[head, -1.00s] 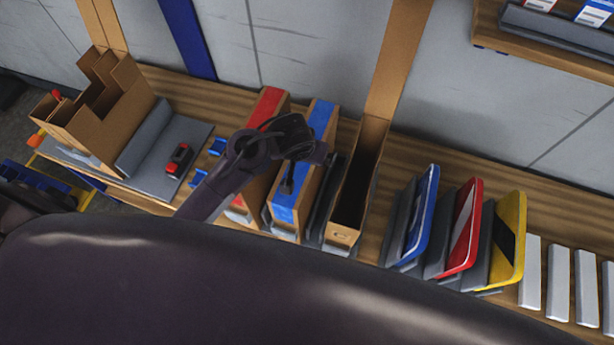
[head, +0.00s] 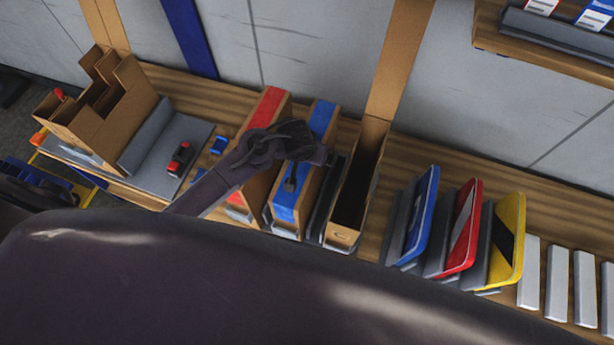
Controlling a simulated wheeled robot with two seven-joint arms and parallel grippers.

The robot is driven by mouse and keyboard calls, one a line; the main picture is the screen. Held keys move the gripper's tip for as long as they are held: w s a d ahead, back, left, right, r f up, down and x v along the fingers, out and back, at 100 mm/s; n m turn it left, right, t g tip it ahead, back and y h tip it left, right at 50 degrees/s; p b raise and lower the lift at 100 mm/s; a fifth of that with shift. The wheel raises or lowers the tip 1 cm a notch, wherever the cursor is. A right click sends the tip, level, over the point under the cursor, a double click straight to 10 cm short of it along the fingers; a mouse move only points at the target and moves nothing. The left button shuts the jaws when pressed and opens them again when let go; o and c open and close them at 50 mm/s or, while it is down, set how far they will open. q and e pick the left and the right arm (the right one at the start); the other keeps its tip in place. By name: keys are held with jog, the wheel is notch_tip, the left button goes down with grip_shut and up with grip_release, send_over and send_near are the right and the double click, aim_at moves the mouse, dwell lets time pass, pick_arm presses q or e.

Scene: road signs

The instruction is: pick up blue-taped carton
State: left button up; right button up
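The blue-taped carton (head: 321,118) stands upright on the wooden bench, a tall narrow brown box with a blue strip along its top and front. My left gripper (head: 291,184) is over this carton, its fingers pointing down at the blue strip. The dark wrist hides the middle of the carton's top. I cannot tell whether the fingers touch the carton or how far apart they are. My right gripper is not in view.
A red-taped carton (head: 270,103) stands close on the left, and an open empty brown carton (head: 345,238) on the right. Blue, red and yellow signs (head: 508,240) stand in grey holders further right. A stepped cardboard organiser (head: 121,105) is at far left.

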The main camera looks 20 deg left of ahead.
pick_arm(q)
jog(key=shift+f, duration=0.15)
jog(key=c, duration=1.9)
jog(key=shift+w, duration=0.1)
grip_shut()
jog(key=shift+r, duration=0.25)
